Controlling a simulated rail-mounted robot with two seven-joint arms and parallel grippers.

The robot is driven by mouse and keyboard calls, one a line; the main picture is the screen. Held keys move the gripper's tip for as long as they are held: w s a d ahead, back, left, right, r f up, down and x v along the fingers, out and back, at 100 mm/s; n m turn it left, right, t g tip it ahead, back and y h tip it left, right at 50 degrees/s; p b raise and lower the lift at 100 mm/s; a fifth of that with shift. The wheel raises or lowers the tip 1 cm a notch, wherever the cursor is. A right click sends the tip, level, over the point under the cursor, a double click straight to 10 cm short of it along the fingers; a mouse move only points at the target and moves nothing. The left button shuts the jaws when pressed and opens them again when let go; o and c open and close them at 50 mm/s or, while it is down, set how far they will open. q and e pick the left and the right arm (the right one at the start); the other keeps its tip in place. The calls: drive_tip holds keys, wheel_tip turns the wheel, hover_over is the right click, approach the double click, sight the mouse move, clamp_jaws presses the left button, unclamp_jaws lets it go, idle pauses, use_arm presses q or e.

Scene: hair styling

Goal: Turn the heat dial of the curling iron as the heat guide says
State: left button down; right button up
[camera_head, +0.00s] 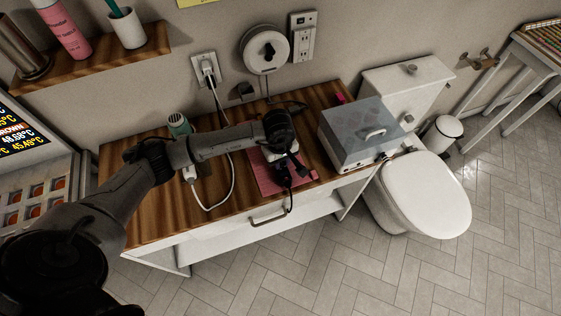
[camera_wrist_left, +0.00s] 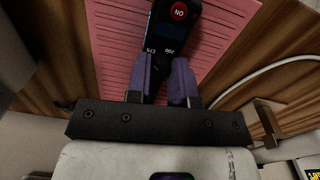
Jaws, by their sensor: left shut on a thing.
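The black curling iron lies on a pink ridged mat (camera_head: 265,184) on the wooden counter. In the left wrist view its black body (camera_wrist_left: 165,35) shows a red button reading ON upside down, with small printed numbers below it. My left gripper (camera_head: 288,172) is over the mat. In the wrist view its purple fingers (camera_wrist_left: 167,75) are close together at those numbers, shut on what appears to be the heat dial. The fingers hide the dial, so its setting cannot be seen.
A clear-lidded grey box (camera_head: 352,138) stands right of the mat. A toilet (camera_head: 425,195) is further right. A shelf (camera_head: 110,62) hangs upper left.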

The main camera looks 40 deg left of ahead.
use_arm(q)
drive_tip(key=c, duration=1)
unclamp_jaws()
drive_tip(key=shift+r, duration=0.3)
wheel_tip(320, 180, up, 13)
drive_tip(key=b, duration=0.3)
drive_tip(key=shift+s+b, duration=0.2)
drive_tip(key=shift+b, duration=0.15)
drive_tip(key=shift+a+r, duration=0.1)
